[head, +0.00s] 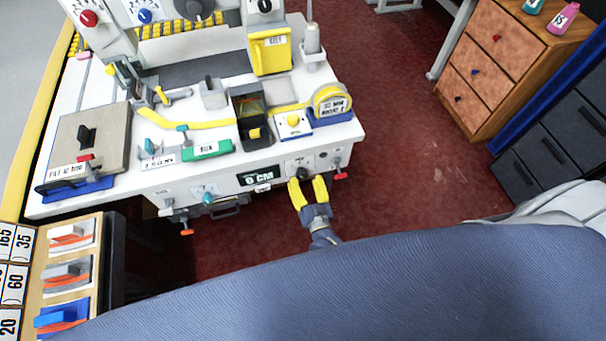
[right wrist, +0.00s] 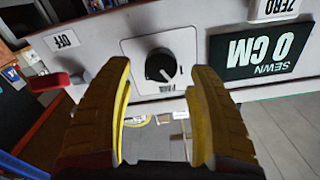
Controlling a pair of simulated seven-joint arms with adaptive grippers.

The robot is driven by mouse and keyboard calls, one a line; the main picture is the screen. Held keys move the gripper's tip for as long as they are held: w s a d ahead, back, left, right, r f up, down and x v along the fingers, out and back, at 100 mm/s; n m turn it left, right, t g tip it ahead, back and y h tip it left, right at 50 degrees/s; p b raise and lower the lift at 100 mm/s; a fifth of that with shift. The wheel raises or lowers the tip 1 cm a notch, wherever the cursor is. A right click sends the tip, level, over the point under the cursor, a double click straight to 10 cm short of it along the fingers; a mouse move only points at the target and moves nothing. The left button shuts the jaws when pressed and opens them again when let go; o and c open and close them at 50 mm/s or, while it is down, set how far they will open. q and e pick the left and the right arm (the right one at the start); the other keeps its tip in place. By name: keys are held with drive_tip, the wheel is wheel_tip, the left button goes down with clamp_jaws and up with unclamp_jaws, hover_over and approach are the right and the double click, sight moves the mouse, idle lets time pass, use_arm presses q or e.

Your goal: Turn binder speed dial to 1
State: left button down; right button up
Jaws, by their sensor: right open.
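The likely speed dial is a round black knob (right wrist: 160,66) with a pale pointer line on a white plate, on the machine's front panel. In the head view it is a small dark knob (head: 302,174) right of the "0 CM" display (head: 259,178). My right gripper (head: 308,186) has yellow fingers and is open in front of the panel. In the right wrist view its fingers (right wrist: 158,95) stand either side of the knob, apart from it, with nothing between them. The markings around the knob are too small to read. My left gripper is not in view.
A red lever (right wrist: 48,82) beside an "OFF" label (right wrist: 62,41) is near the knob; it also shows in the head view (head: 340,176). A teal knob (head: 208,197) and an orange-tipped lever (head: 187,232) are further left. The red floor (head: 400,190) right of the machine is clear.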

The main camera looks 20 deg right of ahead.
drive_tip(key=s, duration=0.8)
drive_tip(key=shift+s, duration=0.3)
drive_tip(key=shift+o, duration=0.2)
drive_tip(key=shift+w+r, duration=0.1)
drive_tip(key=shift+c, duration=0.2)
